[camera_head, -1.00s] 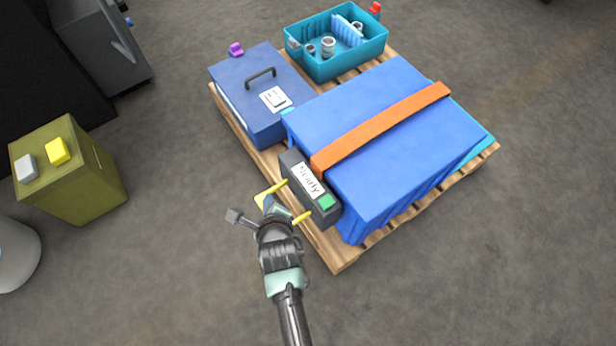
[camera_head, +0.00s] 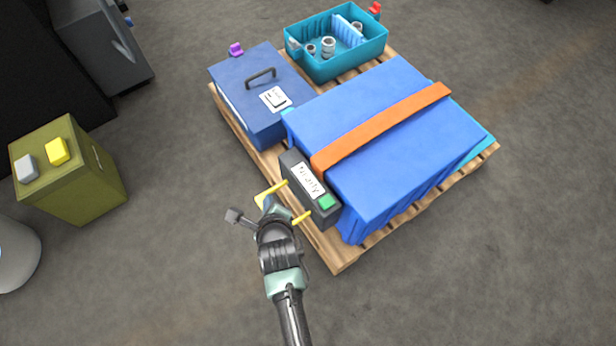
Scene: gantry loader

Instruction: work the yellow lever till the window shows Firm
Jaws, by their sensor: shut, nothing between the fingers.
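The yellow lever (camera_head: 271,190) sticks out from the front of a dark ratchet box (camera_head: 326,216) as two yellow arms. Its bar between them is mostly hidden by my gripper. The white window (camera_head: 308,180) on the box's top shows a slanted word that looks like "Nearly"; it is small and hard to read. A green button (camera_head: 326,202) sits beside the window. My gripper (camera_head: 270,204) is shut, at the lever between its two arms, with nothing between the fingers. Whether it touches the bar cannot be told.
The box is at the end of an orange strap (camera_head: 385,126) over a big blue crate (camera_head: 365,95) on a wooden pallet (camera_head: 345,258). A blue case (camera_head: 235,72) and a teal bin (camera_head: 345,72) share the pallet. An olive cabinet (camera_head: 85,185) stands left. Floor between is clear.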

